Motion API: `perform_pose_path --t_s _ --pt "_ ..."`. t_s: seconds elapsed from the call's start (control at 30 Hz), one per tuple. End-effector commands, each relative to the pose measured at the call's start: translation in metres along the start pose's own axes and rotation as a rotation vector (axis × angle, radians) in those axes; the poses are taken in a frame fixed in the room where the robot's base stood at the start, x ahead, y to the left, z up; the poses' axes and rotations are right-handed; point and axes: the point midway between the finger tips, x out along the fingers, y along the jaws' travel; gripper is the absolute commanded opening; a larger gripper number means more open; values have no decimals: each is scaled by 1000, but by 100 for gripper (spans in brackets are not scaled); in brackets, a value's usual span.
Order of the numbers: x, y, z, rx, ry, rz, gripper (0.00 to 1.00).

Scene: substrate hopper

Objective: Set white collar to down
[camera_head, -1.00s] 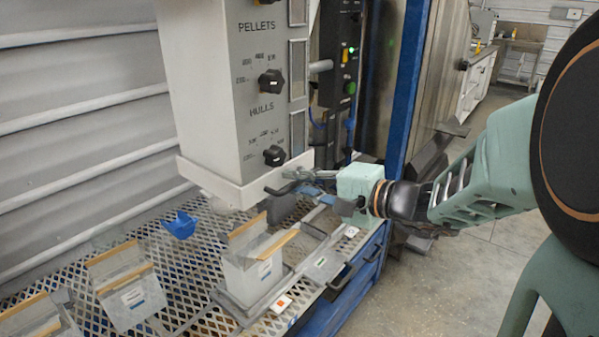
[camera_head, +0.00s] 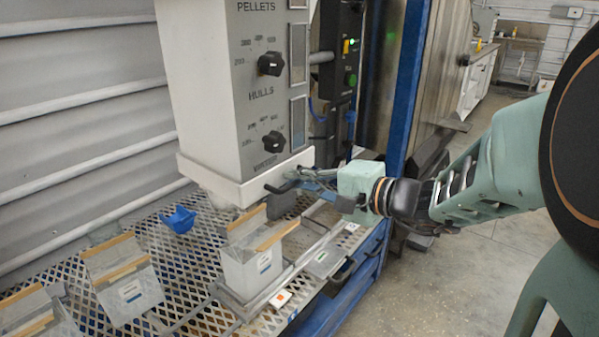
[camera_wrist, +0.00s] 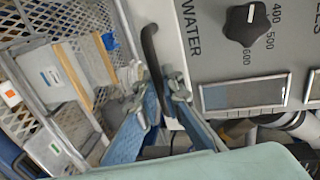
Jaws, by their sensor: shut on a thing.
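The white collar (camera_head: 215,183) wraps the lower end of the hopper body (camera_head: 215,95), above the mesh bench. The printed word WATER shows just above its front edge. A dark handle (camera_head: 279,188) sticks out from the collar's front. My gripper (camera_head: 304,178) is shut on this handle at the collar's front right corner. In the wrist view, the fingers (camera_wrist: 160,98) close around the lower part of the black curved handle (camera_wrist: 151,52), beside the white collar (camera_wrist: 168,25). The fingers partly hide the handle's end.
A clear bin (camera_head: 245,270) with wooden edges stands on the mesh bench (camera_head: 190,275) below the collar. Another bin (camera_head: 130,290) stands to its left. A blue scoop (camera_head: 179,220) lies behind. A blue post (camera_head: 404,90) rises right of the hopper. Open floor lies at right.

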Motion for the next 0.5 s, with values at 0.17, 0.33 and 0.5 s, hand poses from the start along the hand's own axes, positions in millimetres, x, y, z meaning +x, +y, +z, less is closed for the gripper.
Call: perform_pose_path --t_s 0.17,0.33,0.5 --pt "3 18 0 0 0 2 0" --pt "3 18 0 2 0 6 0" --pt "3 20 0 3 0 9 0"
